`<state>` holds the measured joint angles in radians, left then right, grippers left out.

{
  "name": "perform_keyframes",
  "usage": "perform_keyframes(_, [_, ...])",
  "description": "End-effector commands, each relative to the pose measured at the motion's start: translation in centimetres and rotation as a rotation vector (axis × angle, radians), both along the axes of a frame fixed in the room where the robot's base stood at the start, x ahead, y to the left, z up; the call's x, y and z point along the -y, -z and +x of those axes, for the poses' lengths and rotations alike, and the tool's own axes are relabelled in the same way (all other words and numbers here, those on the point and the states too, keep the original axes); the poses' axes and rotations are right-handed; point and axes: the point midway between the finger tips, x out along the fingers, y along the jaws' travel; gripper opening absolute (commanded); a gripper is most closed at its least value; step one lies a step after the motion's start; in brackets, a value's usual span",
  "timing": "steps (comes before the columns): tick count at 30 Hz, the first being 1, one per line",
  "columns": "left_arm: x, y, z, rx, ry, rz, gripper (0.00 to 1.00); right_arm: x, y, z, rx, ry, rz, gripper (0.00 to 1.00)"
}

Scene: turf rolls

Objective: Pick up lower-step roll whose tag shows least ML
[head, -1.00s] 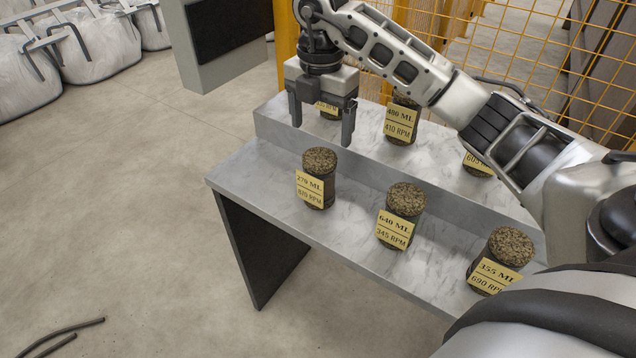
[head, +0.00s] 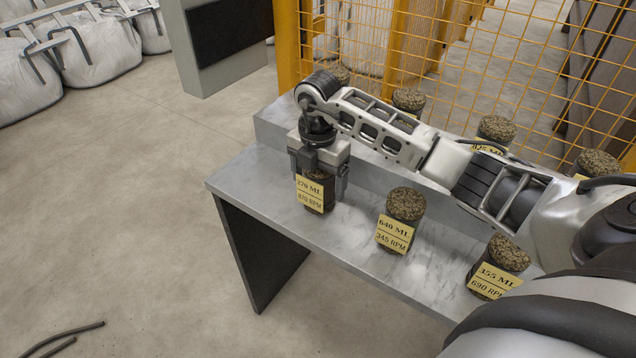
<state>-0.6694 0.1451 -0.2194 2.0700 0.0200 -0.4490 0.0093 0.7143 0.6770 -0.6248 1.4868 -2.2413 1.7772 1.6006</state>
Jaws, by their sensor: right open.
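Three turf rolls with yellow tags stand upright on the lower step (head: 262,192). The left one, the 270 ML roll (head: 318,197), reads 270 or 279 ML and 870 RPM; its second lines are small. The middle 640 ML roll (head: 404,208) reads 345 RPM. The right 355 ML roll (head: 505,256) reads 690 RPM. My right gripper (head: 320,186) is open, pointing down, with its fingers on either side of the left roll. The gripper hides that roll's top. Contact cannot be told. My left gripper is not in view.
Several more rolls stand on the upper step behind, such as one at the back middle (head: 408,100) and one further right (head: 496,129), partly hidden by my right arm. A yellow mesh fence (head: 520,60) rises behind the steps. Open floor lies left.

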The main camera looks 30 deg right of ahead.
Motion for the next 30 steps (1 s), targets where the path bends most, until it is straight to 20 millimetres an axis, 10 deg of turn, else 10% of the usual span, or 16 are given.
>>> perform_keyframes(5, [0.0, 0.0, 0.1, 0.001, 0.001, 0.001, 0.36, 0.0, 0.0, 0.0, 0.000, 0.000, 0.000, 0.84])
perform_keyframes(12, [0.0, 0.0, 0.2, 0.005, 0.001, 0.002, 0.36, 0.0, 0.0, 0.0, 0.001, 0.000, 0.000, 0.24])
perform_keyframes(30, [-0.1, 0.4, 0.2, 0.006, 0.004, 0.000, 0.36, -0.1, -3.8, -0.2, 0.008, -0.001, 0.000, 0.24])
